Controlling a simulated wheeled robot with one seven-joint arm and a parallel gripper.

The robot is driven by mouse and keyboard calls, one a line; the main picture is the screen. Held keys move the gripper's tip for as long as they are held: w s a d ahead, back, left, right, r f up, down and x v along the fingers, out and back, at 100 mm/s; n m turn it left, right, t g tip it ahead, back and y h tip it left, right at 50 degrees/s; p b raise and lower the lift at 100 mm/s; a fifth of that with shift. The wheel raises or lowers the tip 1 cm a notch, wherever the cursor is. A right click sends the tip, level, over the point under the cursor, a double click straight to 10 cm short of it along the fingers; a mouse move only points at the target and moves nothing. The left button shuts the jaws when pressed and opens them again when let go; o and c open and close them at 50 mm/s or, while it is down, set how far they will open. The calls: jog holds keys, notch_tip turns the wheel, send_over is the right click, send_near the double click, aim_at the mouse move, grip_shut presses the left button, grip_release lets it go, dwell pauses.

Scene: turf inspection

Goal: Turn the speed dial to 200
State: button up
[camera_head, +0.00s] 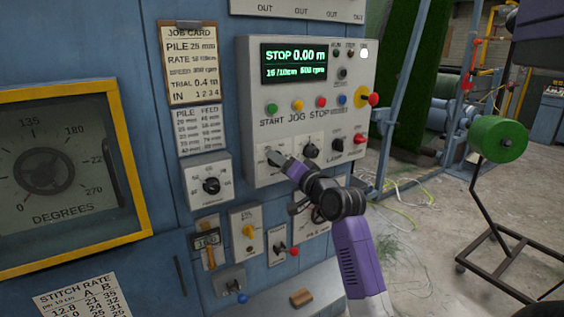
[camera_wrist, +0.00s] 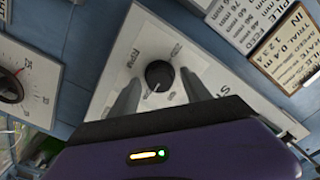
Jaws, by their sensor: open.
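A small black knob (camera_wrist: 159,75) on a pale panel plate sits between and just beyond my gripper's two fingers in the wrist view. A light pointer mark on it points toward the bottom of that view. In the head view my gripper (camera_head: 272,156) is at the lower left of the grey control panel (camera_head: 254,110) and hides that knob. The green display (camera_head: 294,63) reads STOP 0.00 m and about 600 rpm.
Another black knob (camera_head: 311,150) is right of my gripper. Coloured buttons and a yellow-and-red emergency stop (camera_head: 368,97) are above. A separate dial plate (camera_head: 210,185) and lower switches are at left and below. A job card (camera_head: 190,60) hangs upper left. A green roll (camera_head: 498,138) stands right.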

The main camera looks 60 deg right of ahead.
jog(key=shift+c, duration=0.5)
grip_shut()
